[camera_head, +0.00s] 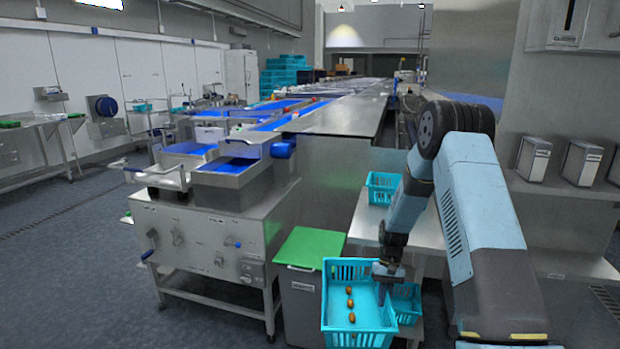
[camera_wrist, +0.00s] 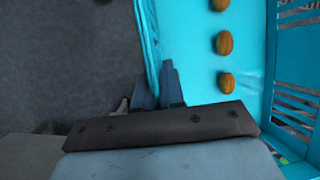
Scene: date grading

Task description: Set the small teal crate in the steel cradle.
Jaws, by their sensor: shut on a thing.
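A teal crate (camera_head: 356,338) with slotted walls is in the lower middle of the head view, with three brown dates (camera_head: 351,302) in a row on its floor. My gripper (camera_head: 384,292) reaches down at its right side. In the wrist view the fingers of my gripper (camera_wrist: 160,88) are shut on one wall of the teal crate (camera_wrist: 192,45), with the inside of the crate to the right and dark floor to the left. The crate looks about level. I cannot make out a steel cradle with certainty in either view.
A grey bin with a green lid (camera_head: 312,247) stands just left of the crate. Another teal crate (camera_head: 382,187) sits on a steel table (camera_head: 425,233) behind, and one more (camera_head: 407,303) shows partly beside my gripper. A steel machine (camera_head: 215,240) stands at left.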

